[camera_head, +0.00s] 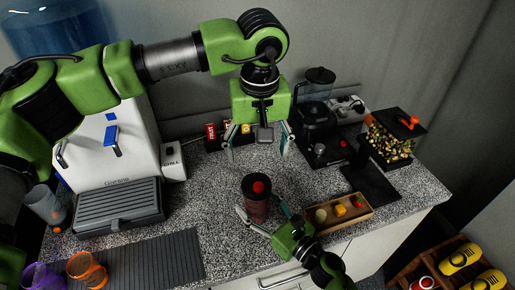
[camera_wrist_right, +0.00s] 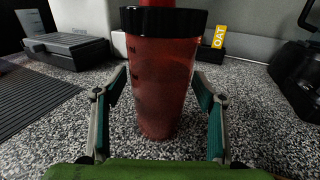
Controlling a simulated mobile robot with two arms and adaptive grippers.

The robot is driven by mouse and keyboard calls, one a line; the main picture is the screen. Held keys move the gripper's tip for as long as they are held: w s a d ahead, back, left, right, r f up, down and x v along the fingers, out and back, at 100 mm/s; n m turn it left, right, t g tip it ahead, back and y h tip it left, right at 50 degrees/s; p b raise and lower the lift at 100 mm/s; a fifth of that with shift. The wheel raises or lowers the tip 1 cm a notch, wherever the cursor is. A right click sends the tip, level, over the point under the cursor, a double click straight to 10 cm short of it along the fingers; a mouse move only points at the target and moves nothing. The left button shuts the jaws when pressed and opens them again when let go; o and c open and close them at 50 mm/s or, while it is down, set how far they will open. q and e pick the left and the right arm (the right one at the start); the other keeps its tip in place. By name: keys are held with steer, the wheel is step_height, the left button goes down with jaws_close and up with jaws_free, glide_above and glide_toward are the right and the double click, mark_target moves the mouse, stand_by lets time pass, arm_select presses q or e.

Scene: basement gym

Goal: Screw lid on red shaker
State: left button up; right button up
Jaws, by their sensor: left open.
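The red shaker (camera_head: 257,209) stands upright on the speckled counter, in the middle of the head view. Its translucent red body also fills the middle of the right wrist view (camera_wrist_right: 162,85). A black lid (camera_wrist_right: 163,21) with a red cap (camera_head: 258,187) sits on its top; I cannot tell how tight it is. My right gripper (camera_head: 262,211) has its fingers on either side of the body, with small gaps showing, so it looks open around the shaker. My left gripper (camera_head: 257,152) is open, empty and pointing down, above and behind the shaker.
A wooden tray (camera_head: 344,222) with small items lies just right of the shaker. A white machine (camera_head: 105,145) stands left, a black blender (camera_head: 318,110) behind right. Orange (camera_head: 87,270) and purple cups (camera_head: 42,277) are front left. Small boxes (camera_head: 212,138) stand by the wall.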

steer(key=v, duration=1.2)
stand_by(0.4)
